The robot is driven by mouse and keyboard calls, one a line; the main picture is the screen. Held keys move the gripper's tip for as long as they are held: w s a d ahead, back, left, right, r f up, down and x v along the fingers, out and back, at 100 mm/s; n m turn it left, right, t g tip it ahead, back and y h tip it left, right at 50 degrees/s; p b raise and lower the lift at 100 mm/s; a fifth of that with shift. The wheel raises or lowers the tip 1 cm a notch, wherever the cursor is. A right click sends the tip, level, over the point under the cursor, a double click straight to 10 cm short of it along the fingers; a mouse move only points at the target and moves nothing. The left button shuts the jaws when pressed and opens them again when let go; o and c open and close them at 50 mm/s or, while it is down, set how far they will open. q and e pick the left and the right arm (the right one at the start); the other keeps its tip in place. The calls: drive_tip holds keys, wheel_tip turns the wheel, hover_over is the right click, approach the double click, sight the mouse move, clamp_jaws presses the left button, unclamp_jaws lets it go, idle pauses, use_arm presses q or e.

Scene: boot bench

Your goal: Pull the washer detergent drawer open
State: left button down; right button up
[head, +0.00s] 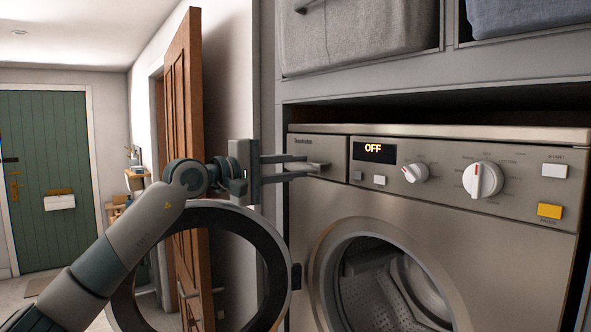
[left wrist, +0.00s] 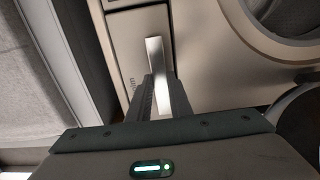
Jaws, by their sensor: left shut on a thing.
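The washer (head: 400,220) stands at the right in the head view, with its detergent drawer (head: 318,148) at the upper left of its front. The drawer front looks flush with the panel beside it. My left gripper (head: 312,168) comes in from the left and is shut on the drawer's handle. In the left wrist view the pale handle (left wrist: 156,55) runs between the two fingers of the gripper (left wrist: 160,95), and the drawer front (left wrist: 127,45) lies behind it. The fingers hide part of the handle. My right gripper is not in view.
The washer's round door (head: 205,215) hangs open to the left, below my left wrist, and the drum (head: 385,285) shows empty. A brown wooden door (head: 184,130) stands open behind my arm.

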use_arm(q)
drive_tip(key=shift+s+a+f+b, duration=0.25)
drive_tip(key=shift+a+f+b, duration=0.05)
drive_tip(key=shift+f, duration=0.15)
use_arm(e)
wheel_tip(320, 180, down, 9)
drive_tip(key=b, duration=0.8)
use_arm(q)
drive_tip(key=b+v, duration=0.1)
drive_tip(key=v, duration=1.7)
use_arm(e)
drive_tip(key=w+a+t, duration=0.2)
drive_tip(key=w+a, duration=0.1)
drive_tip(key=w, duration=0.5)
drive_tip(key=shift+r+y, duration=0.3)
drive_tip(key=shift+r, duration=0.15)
use_arm(q)
drive_tip(key=c, duration=1.7)
unclamp_jaws()
drive_tip(key=shift+d+r, duration=0.1)
drive_tip(key=shift+r, duration=0.05)
drive_tip(key=shift+r, duration=0.1)
